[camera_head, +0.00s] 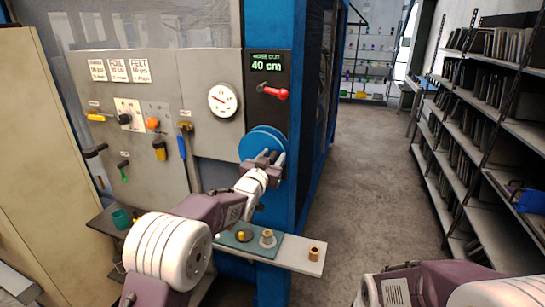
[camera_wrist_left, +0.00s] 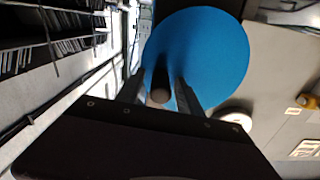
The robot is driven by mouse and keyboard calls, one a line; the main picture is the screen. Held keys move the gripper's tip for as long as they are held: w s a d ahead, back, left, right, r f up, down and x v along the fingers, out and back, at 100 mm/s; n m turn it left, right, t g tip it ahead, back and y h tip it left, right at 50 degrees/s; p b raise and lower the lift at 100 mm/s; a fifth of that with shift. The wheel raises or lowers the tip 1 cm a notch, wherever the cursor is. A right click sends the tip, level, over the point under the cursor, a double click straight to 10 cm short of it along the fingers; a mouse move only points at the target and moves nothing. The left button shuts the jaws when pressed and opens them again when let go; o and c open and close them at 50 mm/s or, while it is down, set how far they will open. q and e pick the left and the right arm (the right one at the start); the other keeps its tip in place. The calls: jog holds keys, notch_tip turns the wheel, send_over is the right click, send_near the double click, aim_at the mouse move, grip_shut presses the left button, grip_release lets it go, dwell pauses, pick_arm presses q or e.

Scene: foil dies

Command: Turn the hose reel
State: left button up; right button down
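The hose reel (camera_head: 258,136) is a blue disc on the front of the machine, below a green-lit display (camera_head: 267,62) reading "HOSE OUT 40 cm". My left gripper (camera_head: 268,159) is at the reel's face and hides part of it. In the left wrist view the reel (camera_wrist_left: 210,45) fills the upper middle. A dark, round-ended handle (camera_wrist_left: 160,92) stands out from it between my left gripper's fingers (camera_wrist_left: 160,90). The fingers are apart, with a gap seen beside the handle. My right arm shows at the lower right in the head view; its gripper is out of frame.
A red lever (camera_head: 274,92) and a round gauge (camera_head: 224,100) sit above the reel. A shelf (camera_head: 305,265) below carries a teal mat (camera_head: 268,245) with small parts and a brass piece (camera_head: 314,254). Shelving stands right; the aisle floor (camera_head: 370,180) is clear.

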pick_arm(q)
grip_shut()
dwell(1.2)
